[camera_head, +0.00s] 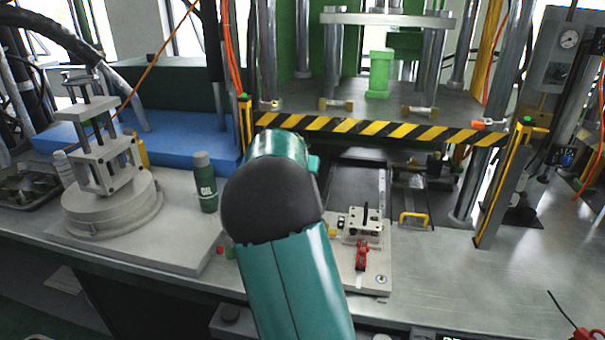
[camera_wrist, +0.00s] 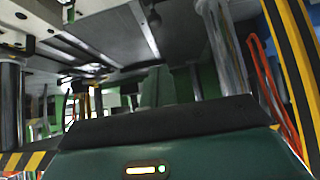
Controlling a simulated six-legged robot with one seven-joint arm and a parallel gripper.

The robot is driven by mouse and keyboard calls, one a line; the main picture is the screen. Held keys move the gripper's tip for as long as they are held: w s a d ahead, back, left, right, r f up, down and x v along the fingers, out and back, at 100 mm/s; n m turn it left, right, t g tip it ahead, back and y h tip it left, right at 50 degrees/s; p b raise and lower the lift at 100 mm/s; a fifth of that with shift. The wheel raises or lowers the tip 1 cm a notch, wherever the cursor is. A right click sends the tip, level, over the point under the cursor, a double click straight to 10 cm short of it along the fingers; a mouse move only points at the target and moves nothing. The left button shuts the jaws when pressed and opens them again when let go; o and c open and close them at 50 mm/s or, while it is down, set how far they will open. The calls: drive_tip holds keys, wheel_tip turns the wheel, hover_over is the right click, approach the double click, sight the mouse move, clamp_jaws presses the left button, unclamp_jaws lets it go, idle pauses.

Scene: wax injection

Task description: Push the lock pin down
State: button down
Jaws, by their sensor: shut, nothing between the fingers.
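A thin dark upright pin (camera_head: 365,214) stands on a small metal block (camera_head: 358,231) on a light plate (camera_head: 377,268), right of my arm in the head view. It looks like the lock pin, but it is too small to be sure or to tell how deep it sits. A red toggle handle (camera_head: 361,256) is in front of the block. My arm hides the left part of the plate. A teal and black housing of my gripper (camera_wrist: 160,140) fills the bottom of the wrist view. Its fingertips do not show there, and the lock pin is not visible in that view.
The press with a black-and-yellow striped edge (camera_head: 380,130) stands behind the plate. A green oil bottle (camera_head: 206,184) and a grey clamp stand (camera_head: 100,150) are to the left. A yellow handle (camera_head: 414,219) lies right of the plate.

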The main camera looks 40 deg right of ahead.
drive_tip(key=w+d+f, duration=0.2)
drive_tip(key=d+f, duration=0.1)
drive_tip(key=f, duration=0.5)
drive_tip(key=shift+w+d+f, duration=0.25)
drive_tip(key=shift+w, duration=0.1)
drive_tip(key=shift+f, duration=1.45)
drive_tip(key=w+d+r+v, duration=0.1)
drive_tip(key=r+v, duration=0.1)
drive_tip(key=v, duration=1.1)
drive_tip(key=shift+w+d+r, duration=0.2)
drive_tip(key=shift+d, duration=0.1)
